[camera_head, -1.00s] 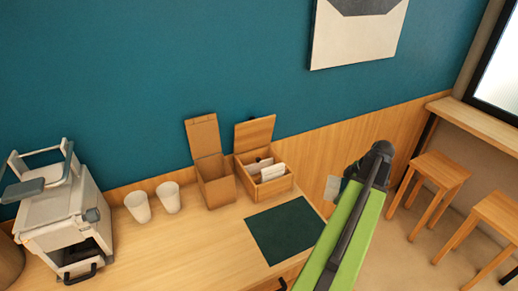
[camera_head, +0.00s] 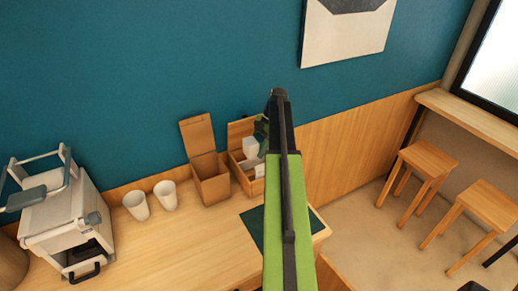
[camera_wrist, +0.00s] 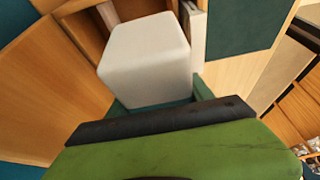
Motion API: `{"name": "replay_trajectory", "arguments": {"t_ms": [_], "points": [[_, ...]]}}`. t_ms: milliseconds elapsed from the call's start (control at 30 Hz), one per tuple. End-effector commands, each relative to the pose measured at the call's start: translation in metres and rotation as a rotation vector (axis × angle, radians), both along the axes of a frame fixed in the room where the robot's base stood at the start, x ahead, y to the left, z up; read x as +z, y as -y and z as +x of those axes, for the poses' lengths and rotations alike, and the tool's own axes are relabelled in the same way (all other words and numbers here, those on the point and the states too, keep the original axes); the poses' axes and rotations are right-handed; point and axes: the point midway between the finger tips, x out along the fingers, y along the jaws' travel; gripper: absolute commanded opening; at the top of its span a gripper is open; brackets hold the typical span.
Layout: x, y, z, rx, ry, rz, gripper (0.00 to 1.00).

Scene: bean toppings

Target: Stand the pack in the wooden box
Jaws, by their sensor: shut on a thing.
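My gripper (camera_head: 262,130) is shut on a white block-shaped pack (camera_head: 250,147), above the right-hand wooden box (camera_head: 241,181) with its lid raised. In the wrist view the pack (camera_wrist: 147,60) fills the upper middle, with my dark green gripper (camera_wrist: 160,104) at its lower edge. The box interior (camera_wrist: 87,32) shows behind the pack, with other pale items inside it. My arm hides the box's right side in the head view. I cannot tell how high the pack is above the box.
A second wooden box (camera_head: 211,187) with a raised lid stands close on the left. Two white cups (camera_head: 136,206) and a white machine (camera_head: 66,215) are farther left. A dark green mat (camera_head: 252,224) lies in front, partly under my arm. Stools (camera_head: 428,165) stand at right.

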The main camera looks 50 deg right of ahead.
Motion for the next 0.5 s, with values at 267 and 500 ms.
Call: {"name": "replay_trajectory", "arguments": {"t_ms": [267, 500], "points": [[-0.012, -0.003, 0.004, 0.011, 0.000, 0.000, 0.09], [-0.022, -0.003, 0.004, 0.010, 0.000, 0.000, 0.09]]}}
